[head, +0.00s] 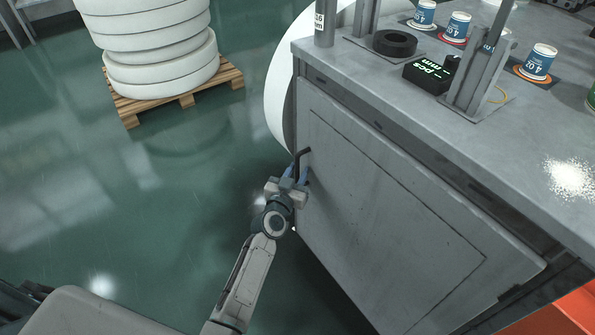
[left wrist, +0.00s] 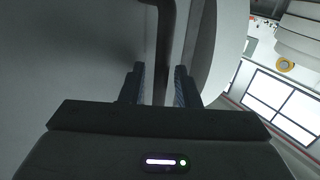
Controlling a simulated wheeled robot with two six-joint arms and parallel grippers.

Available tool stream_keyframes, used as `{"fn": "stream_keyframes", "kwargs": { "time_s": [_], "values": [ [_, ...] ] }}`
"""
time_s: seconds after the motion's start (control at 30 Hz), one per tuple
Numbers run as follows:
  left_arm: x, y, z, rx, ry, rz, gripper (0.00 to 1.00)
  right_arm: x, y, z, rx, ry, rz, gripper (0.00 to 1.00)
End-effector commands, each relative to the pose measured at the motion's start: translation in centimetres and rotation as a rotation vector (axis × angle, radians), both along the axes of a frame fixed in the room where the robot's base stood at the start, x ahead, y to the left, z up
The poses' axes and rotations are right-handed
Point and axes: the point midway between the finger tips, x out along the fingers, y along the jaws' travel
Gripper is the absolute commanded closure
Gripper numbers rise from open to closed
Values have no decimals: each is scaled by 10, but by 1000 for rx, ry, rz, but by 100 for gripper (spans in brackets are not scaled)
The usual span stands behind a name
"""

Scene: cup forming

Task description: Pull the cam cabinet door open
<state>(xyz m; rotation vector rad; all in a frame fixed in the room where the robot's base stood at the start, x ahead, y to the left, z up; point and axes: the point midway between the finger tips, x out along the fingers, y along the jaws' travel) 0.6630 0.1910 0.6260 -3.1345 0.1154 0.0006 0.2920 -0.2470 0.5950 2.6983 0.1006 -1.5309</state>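The cam cabinet door (head: 385,210) is a grey panel on the front of the grey cabinet, and it looks flush with its frame. Its dark handle (head: 302,153) is at the upper left of the door, and it shows as a vertical bar in the left wrist view (left wrist: 165,45). My left gripper (head: 296,175) is at the handle with its blue-tipped fingers on either side of it. In the left wrist view the fingers (left wrist: 160,86) are apart, with a gap between the left finger and the bar. My right gripper is not in view.
The cabinet top (head: 500,150) holds paper cups (head: 539,62), a black ring (head: 395,43), a small display (head: 430,75) and metal brackets. A white roll stands behind the cabinet. A pallet (head: 185,98) with stacked white rolls is at the back left. The green floor left of the cabinet is clear.

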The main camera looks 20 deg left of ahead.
Motion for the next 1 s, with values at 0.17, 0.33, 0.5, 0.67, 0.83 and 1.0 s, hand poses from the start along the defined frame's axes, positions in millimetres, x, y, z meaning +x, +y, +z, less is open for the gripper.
{"fn": "stream_keyframes", "kwargs": {
  "time_s": [0.17, 0.33, 0.5, 0.67, 0.83, 1.0],
  "values": [
    [3, 0, 0, 0, -1, 0, 71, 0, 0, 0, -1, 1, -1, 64],
    [3, 0, 0, 0, 0, 0, 77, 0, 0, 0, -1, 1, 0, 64],
    [3, 0, 0, 0, 0, 0, 100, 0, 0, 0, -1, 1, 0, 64],
    [3, 0, 0, 0, 0, 0, 100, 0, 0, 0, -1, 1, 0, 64],
    [0, 2, 0, 0, 1, 7, 100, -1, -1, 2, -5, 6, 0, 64],
    [-10, 7, 0, -1, 5, 28, 100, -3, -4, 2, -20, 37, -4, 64]
  ]
}}
